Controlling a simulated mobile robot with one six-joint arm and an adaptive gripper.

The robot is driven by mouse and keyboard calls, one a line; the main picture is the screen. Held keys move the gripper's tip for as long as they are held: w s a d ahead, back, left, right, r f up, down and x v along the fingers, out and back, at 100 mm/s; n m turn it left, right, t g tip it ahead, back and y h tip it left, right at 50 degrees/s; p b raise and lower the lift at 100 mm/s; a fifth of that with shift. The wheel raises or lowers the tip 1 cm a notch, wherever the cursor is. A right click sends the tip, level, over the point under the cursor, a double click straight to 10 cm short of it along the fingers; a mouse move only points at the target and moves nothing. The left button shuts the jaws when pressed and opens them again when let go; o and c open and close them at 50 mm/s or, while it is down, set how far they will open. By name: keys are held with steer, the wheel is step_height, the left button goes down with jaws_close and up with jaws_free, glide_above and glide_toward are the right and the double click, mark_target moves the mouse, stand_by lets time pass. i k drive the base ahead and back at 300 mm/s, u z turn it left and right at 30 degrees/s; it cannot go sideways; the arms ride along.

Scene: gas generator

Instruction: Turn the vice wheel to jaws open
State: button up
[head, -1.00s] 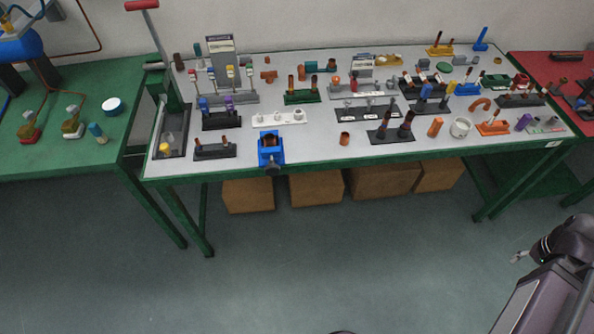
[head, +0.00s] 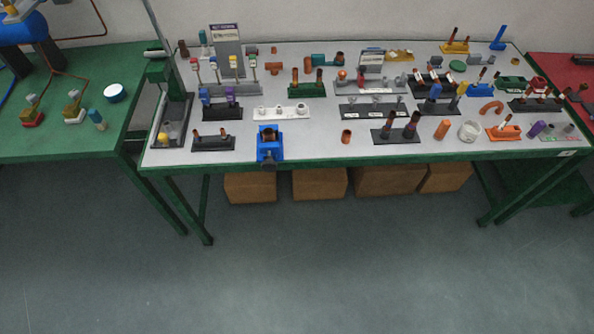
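A blue vice (head: 270,146) stands at the front edge of the grey-topped table, left of the middle. Its dark wheel (head: 268,163) faces the front and hangs at the table edge. A brown piece shows at the top between the jaws; the jaw gap is too small to judge. My gripper is not in view now.
The long table (head: 330,147) carries several holders with pipes and fittings. A black stand (head: 172,122) with a tall post is left of the vice. Cardboard boxes (head: 320,184) sit underneath. A green table (head: 60,145) is at the left. The floor (head: 330,265) in front is clear.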

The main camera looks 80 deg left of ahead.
mark_target(269, 165)
steer(key=z, duration=0.1)
steer(key=i, duration=1.2)
steer(key=z, duration=1.65)
steer(key=k, duration=0.1)
steer(key=u, duration=4.35)
